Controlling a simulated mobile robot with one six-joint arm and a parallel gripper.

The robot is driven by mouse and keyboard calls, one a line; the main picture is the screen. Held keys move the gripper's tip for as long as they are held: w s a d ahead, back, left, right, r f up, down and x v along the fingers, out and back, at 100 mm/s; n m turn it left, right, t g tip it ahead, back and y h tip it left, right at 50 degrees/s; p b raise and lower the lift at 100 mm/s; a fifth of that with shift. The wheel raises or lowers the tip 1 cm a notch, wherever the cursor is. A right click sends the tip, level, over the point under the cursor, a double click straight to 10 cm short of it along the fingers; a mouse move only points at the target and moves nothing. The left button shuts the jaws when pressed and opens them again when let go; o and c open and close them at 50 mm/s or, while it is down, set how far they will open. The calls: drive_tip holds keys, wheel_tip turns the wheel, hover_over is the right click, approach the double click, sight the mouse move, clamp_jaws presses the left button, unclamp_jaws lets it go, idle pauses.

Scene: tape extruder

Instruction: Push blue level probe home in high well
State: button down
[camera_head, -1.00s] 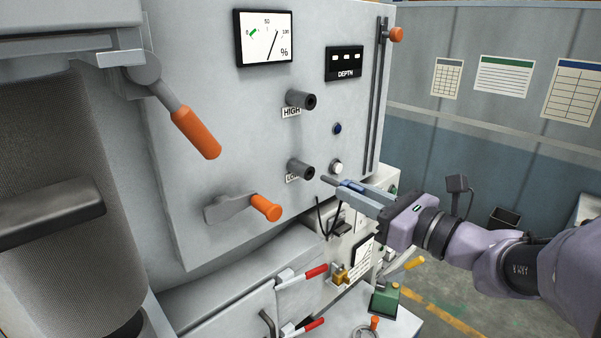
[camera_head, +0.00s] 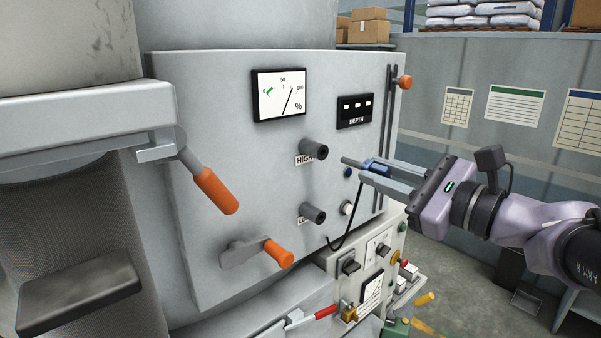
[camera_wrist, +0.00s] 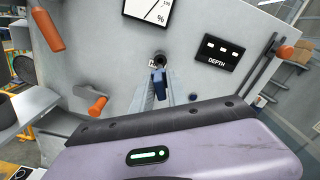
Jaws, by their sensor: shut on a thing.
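My gripper (camera_head: 387,174) is shut on the blue level probe (camera_head: 375,167), which has a grey tip pointing left and a black cable hanging below. The probe's tip is a short gap to the right of the high well (camera_head: 314,149), a dark grey tube on the grey panel marked HIGH. In the wrist view the blue probe (camera_wrist: 158,83) lies between the fingers, just below the high well (camera_wrist: 158,58) in the picture. The low well (camera_head: 313,213) sits lower on the panel and looks empty.
The panel also carries a percent dial (camera_head: 280,95), a DEPTH display (camera_head: 356,111), a white button (camera_head: 347,208) and a rail with an orange knob (camera_head: 405,82). Orange-handled levers (camera_head: 217,191) stick out at left. A control box (camera_head: 365,265) stands below.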

drive_tip(key=shift+x, duration=1.75)
drive_tip(key=shift+b, duration=0.5)
drive_tip(key=shift+x, duration=3.05)
drive_tip(key=c, duration=1.2)
unclamp_jaws()
drive_tip(key=b, duration=0.4)
approach(342, 159)
drive_tip(key=v, duration=0.5)
drive_tip(key=shift+s+d+f, duration=0.1)
drive_tip(key=shift+s+d, duration=0.1)
drive_tip(key=shift+d, duration=0.25)
